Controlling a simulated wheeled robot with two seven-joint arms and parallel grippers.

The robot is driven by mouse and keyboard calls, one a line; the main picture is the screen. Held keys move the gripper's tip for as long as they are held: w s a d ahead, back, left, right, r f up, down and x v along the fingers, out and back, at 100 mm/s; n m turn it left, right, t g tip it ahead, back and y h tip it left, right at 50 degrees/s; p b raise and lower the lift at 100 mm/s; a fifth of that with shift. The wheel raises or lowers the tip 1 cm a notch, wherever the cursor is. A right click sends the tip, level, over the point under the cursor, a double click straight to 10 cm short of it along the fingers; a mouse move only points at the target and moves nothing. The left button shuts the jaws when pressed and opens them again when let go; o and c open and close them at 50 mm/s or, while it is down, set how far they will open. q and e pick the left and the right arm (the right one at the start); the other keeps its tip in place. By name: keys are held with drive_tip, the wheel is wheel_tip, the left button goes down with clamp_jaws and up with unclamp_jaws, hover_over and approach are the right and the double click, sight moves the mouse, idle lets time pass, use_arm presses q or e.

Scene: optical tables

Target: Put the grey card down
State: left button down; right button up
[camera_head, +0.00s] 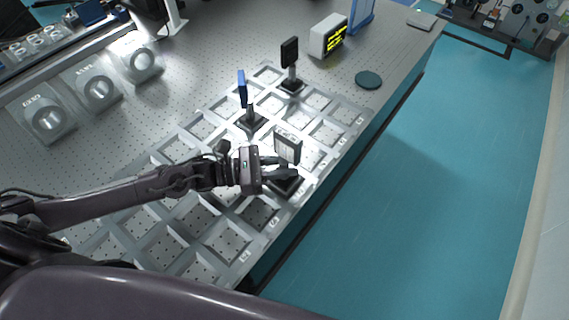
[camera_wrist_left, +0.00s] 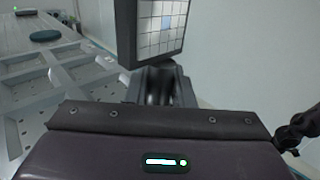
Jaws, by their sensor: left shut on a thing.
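The grey card (camera_head: 288,146) is a small upright panel on a dark post with a square black base (camera_head: 288,184). In the left wrist view the card (camera_wrist_left: 163,30) shows a face with a grid of pale squares, one of them bluish. My left gripper (camera_head: 279,168) is shut on the grey card's post, below the panel. The base is over the grid rack (camera_head: 178,150), near its right edge. I cannot tell whether the base touches the rack or hangs just above it. My right gripper is not in view.
A blue card (camera_head: 242,88) and a black card (camera_head: 289,52) stand on posts in other rack cells. Many cells are empty. A dark green disc (camera_head: 368,80) and a display box (camera_head: 328,37) are farther back. Several grey ring mounts (camera_head: 97,90) stand at left. The table edge is close at right.

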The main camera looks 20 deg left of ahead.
use_arm(q)
drive_tip(key=shift+f, duration=0.1)
drive_tip(key=c, duration=1.7)
unclamp_jaws()
drive_tip(key=shift+f, duration=0.1)
drive_tip(key=o, duration=0.4)
drive_tip(key=shift+o, duration=0.2)
